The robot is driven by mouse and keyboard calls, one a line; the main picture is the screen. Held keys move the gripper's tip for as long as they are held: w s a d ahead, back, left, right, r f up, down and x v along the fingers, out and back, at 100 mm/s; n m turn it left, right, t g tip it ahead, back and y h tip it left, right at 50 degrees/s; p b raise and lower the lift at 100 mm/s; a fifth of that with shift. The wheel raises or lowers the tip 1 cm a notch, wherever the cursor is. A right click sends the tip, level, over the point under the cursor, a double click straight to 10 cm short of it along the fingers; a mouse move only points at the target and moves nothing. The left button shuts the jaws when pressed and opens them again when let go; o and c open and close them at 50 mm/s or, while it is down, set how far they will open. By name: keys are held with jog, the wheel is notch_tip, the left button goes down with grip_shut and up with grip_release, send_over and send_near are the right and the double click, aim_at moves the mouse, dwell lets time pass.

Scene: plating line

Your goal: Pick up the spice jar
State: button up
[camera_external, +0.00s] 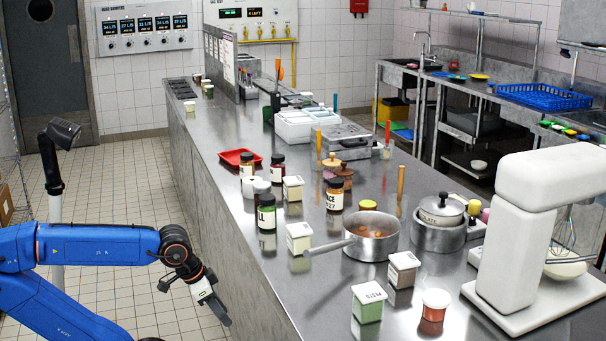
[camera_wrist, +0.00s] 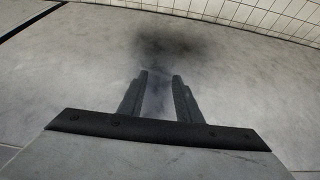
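Several lidded jars stand upright on the steel counter (camera_external: 232,137); I cannot tell which one is the spice jar. A green jar with a dark lid (camera_external: 267,222) is nearest the counter's left edge. A brown jar (camera_external: 335,194) with a partly readable "ACE" label stands to its right. Behind them are a dark red jar (camera_external: 277,168) and a pale-labelled jar (camera_external: 247,165). My gripper (camera_external: 222,312) hangs low beside the counter's left side, away from all jars. In the wrist view, its two fingers (camera_wrist: 160,78) are apart with nothing between them. No jar shows there.
A saucepan (camera_external: 371,243) with its handle pointing left stands near the jars. A red tray (camera_external: 240,157) lies behind the jars. The tiled floor (camera_external: 130,200) at left is open.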

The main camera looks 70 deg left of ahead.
jog(key=o, duration=0.7)
jog(key=shift+o, duration=0.2)
